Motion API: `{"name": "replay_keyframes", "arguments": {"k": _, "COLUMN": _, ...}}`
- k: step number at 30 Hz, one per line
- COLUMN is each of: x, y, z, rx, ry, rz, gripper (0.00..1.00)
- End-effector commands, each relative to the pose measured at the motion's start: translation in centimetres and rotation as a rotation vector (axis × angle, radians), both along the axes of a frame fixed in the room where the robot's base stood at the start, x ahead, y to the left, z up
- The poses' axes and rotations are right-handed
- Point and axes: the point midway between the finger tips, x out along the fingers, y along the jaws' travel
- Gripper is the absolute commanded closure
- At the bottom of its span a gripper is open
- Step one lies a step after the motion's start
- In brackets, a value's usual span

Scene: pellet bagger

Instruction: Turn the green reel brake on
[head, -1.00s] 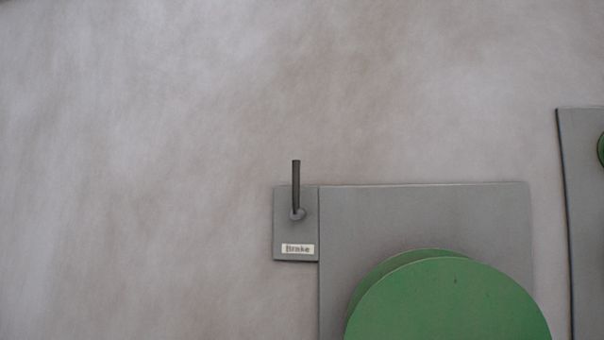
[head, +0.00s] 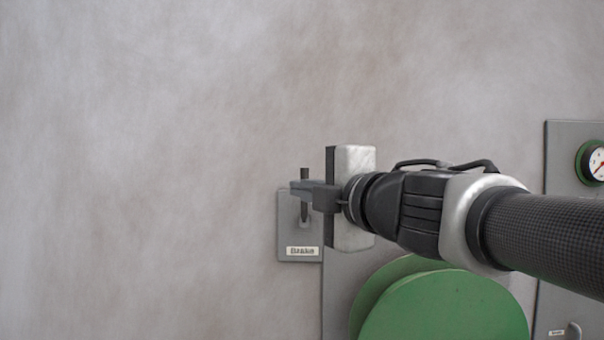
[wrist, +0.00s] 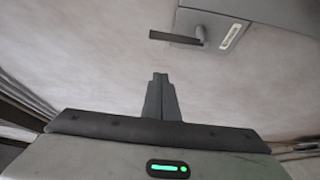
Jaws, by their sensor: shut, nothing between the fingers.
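The brake lever (head: 304,211) is a dark bar pointing straight up from its pivot on a small grey plate (head: 289,225) labelled "Brake" in the head view. The lever also shows in the wrist view (wrist: 172,37), above my fingertips, with a gap in the picture between them. My gripper (head: 296,187) is shut and empty; in the head view its fingers overlap the upper part of the lever and hide some of it. I cannot tell whether they touch it. The green reel (head: 440,305) stands below my arm, to the right of the brake plate.
A grey panel (head: 335,290) lies behind the reel. At the far right, another grey panel (head: 556,150) carries a green-rimmed gauge (head: 594,163) and a small handle (head: 574,330) low down. The wall left of the brake plate is bare.

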Motion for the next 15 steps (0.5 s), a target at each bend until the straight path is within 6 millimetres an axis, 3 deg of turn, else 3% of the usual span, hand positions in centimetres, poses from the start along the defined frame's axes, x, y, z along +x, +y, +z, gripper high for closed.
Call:
{"name": "replay_keyframes", "arguments": {"k": 5, "x": 2.1, "y": 1.2, "z": -0.4, "rx": -0.001, "ry": 0.003, "rz": 0.003, "gripper": 1.00}}
{"name": "replay_keyframes", "arguments": {"k": 15, "x": 8.4, "y": 4.6, "z": -0.3, "rx": -0.001, "ry": 0.003, "rz": 0.001, "gripper": 1.00}}
